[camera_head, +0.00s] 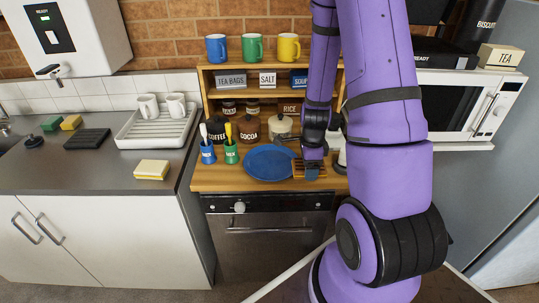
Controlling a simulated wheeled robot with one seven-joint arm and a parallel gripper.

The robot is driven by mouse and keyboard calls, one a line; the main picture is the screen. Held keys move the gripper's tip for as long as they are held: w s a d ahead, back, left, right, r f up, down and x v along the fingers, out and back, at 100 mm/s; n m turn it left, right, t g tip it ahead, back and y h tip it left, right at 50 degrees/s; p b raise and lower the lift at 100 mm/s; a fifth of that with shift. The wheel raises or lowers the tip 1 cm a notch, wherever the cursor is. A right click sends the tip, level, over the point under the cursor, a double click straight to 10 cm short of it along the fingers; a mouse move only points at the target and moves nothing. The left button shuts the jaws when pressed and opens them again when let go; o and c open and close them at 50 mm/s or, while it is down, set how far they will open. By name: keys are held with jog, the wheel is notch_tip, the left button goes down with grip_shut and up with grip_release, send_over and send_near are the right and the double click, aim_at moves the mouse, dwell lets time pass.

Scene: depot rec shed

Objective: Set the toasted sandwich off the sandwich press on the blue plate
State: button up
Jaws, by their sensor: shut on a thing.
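The blue plate (266,164) lies on the wooden counter, left of my gripper. My gripper (312,160) points down just right of the plate, shut on a small brown, dark-striped piece that looks like the toasted sandwich (300,170). The gripper partly covers the sandwich. It is at or just beyond the plate's right edge; I cannot tell whether it touches the plate or the counter. The sandwich press cannot be made out; my arm hides the counter to the right.
Three mugs top the shelf (204,98). A microwave (455,105) is at right. A white drying rack (150,138) and a sponge (152,169) are on the left counter.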

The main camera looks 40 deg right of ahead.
send_over(271, 164)
jog(key=shift+w+d+f, duration=0.1)
jog(key=shift+w+f, duration=0.05)
jog(key=shift+f, duration=2.3)
jog(key=shift+f, duration=0.1)
jog(key=o, duration=0.3)
jog(key=shift+f, duration=0.1)
jog(key=o, duration=0.4)
jog(key=shift+o, duration=0.2)
